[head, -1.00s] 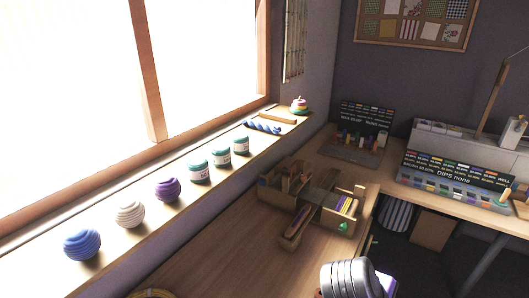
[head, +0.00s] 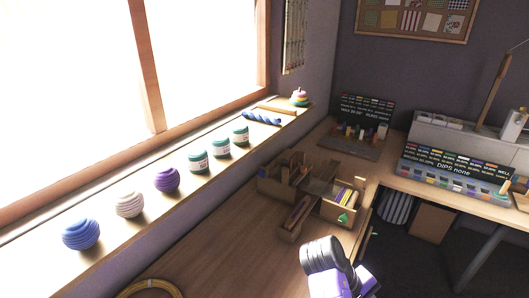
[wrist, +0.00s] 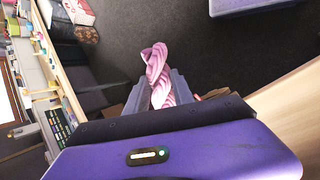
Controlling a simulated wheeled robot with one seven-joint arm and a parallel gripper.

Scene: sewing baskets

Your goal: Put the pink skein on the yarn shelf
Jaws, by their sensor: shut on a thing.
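The pink skein (wrist: 156,63), a twisted hank, sticks out between the fingers of my gripper (wrist: 161,90) in the wrist view. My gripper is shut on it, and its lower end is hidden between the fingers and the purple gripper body. Dark floor shows beyond it. In the head view only part of my arm shows at the bottom; the skein and fingers are not visible there. A long window ledge holds yarn balls and a blue twisted skein (head: 261,118); I cannot tell whether this ledge is the yarn shelf.
A wooden organiser (head: 335,211) stands on the desk. A marker rack (head: 455,182) is at right. A yellow hoop (head: 150,285) lies at the bottom edge.

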